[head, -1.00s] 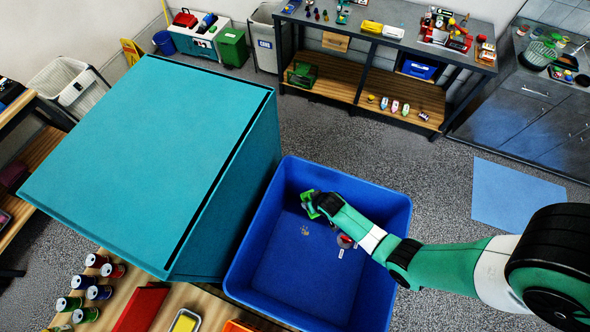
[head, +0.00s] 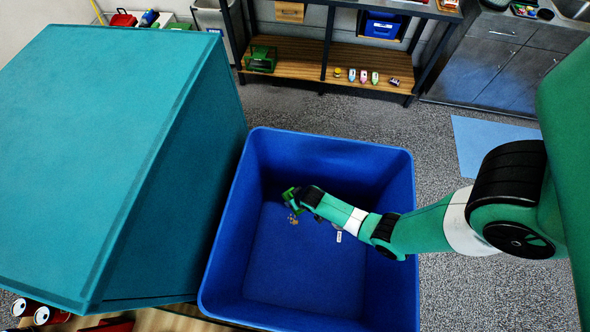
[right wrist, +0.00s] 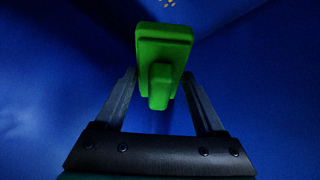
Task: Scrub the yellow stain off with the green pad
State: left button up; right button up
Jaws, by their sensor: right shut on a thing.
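My right gripper (head: 298,198) reaches down into the large blue bin (head: 399,180) and is shut on the green pad (head: 288,196). In the right wrist view the pad (right wrist: 163,45) sits with its handle between the two fingers (right wrist: 160,88). A small speckled yellow stain (head: 292,219) shows on the bin's inside, just below the pad in the head view. Yellow specks of it show at the top edge of the right wrist view (right wrist: 168,3), beyond the pad. I cannot tell whether the pad touches the bin. My left gripper is not in view.
A small white item (head: 339,237) lies in the bin, partly behind my right arm. A large teal box (head: 120,130) stands close along the bin's left side. A workbench with a wooden shelf (head: 310,66) stands behind. Open grey floor lies between.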

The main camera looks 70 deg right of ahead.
notch_tip(320, 180, down, 21)
jog(key=b, duration=1.7)
jog(key=shift+r, duration=0.15)
